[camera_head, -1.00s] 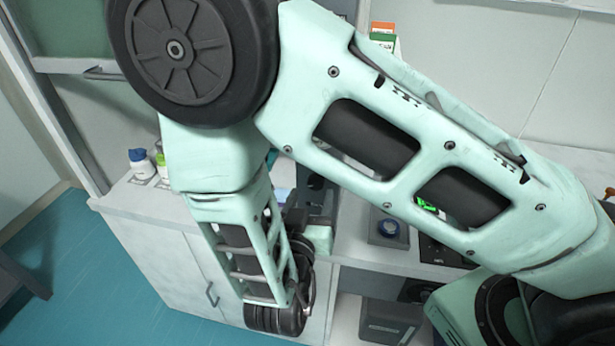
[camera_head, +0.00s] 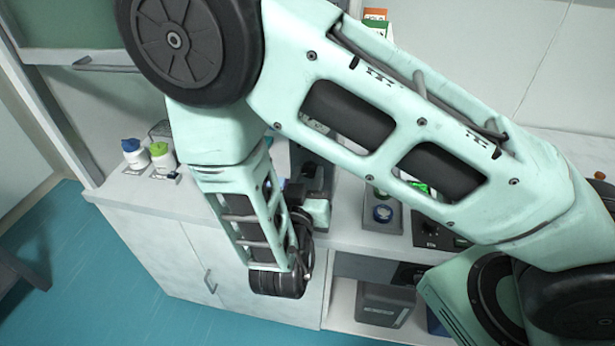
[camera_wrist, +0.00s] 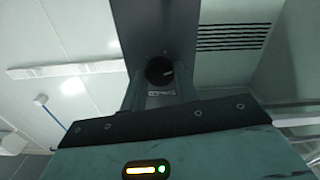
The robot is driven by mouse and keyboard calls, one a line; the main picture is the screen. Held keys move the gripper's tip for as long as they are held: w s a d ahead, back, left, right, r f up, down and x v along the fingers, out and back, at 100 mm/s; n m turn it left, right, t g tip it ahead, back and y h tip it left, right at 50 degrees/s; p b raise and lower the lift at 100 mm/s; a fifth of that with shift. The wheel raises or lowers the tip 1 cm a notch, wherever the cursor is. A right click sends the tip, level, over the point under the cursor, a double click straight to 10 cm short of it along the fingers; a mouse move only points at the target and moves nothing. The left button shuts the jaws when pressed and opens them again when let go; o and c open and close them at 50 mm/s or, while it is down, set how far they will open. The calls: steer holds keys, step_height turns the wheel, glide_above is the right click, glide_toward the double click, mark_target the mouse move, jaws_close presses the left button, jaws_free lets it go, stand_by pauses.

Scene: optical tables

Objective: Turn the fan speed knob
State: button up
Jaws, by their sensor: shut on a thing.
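The fan speed knob (camera_wrist: 159,70) is a round black dial with a light pointer mark, seen in the wrist view on a dark grey upright panel (camera_wrist: 160,25). A small label (camera_wrist: 160,93) sits just below it. My gripper (camera_wrist: 162,76) has one finger on each side of the knob and is shut on it. The pointer mark lies toward the knob's right side. In the head view my gripper (camera_head: 318,208) is mostly behind my arm, and the knob is not seen there.
A blue-capped bottle (camera_head: 133,155) and a green-capped bottle (camera_head: 161,157) stand at the bench's left end. A slotted vent (camera_wrist: 234,37) is beside the panel.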

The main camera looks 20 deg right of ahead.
steer(key=shift+n, duration=0.3)
steer(key=n+p, duration=0.2)
steer(key=n, duration=0.4)
steer(key=shift+r+p, duration=0.1)
steer(key=shift+p, duration=0.25)
steer(key=n+p, duration=0.2)
steer(key=n, duration=0.4)
steer(key=shift+n, duration=0.3)
steer(key=o, duration=1)
steer(key=shift+a, duration=0.1)
